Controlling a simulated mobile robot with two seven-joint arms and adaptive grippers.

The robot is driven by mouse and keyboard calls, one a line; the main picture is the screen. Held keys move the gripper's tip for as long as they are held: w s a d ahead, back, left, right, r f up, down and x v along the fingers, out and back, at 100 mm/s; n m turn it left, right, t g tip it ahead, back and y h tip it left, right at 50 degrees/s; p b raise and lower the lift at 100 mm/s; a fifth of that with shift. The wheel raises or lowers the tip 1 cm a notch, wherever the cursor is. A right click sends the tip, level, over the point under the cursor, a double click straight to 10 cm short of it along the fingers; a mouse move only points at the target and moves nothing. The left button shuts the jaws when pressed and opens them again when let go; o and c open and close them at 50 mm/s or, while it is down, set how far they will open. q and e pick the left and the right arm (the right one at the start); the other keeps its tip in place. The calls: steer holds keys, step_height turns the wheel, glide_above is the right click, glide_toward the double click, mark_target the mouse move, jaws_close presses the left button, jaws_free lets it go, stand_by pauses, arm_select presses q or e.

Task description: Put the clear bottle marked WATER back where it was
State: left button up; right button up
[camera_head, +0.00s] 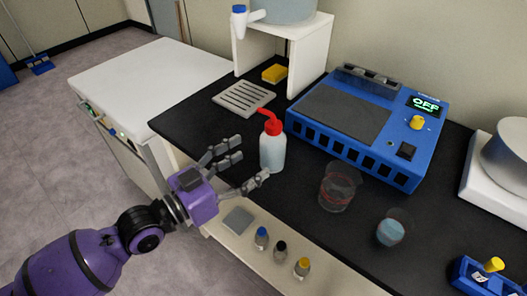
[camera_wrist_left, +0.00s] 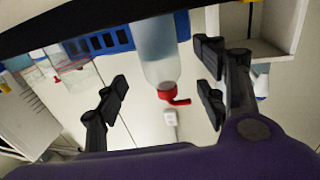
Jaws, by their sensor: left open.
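A clear squeeze bottle with a red cap and spout (camera_head: 272,153) stands upright on the black bench top near its front edge. Any lettering on it is not readable. My left gripper (camera_head: 250,163) is open and empty, its fingers just left and in front of the bottle. In the left wrist view, which appears upside down, the bottle (camera_wrist_left: 158,50) shows between the spread fingers of the left gripper (camera_wrist_left: 163,88). Whether any finger touches the bottle cannot be told. My right gripper is not in view.
A grey slotted tray (camera_head: 244,97) and a yellow sponge (camera_head: 275,73) lie behind the bottle. A blue machine reading OFF (camera_head: 410,155) stands right of it. Two glass beakers, one (camera_head: 338,188) reddish and one (camera_head: 392,230) with blue liquid, stand further right. Small capped vials (camera_head: 280,250) stand along the front.

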arm_select(q)
steer(key=shift+v, duration=2.1)
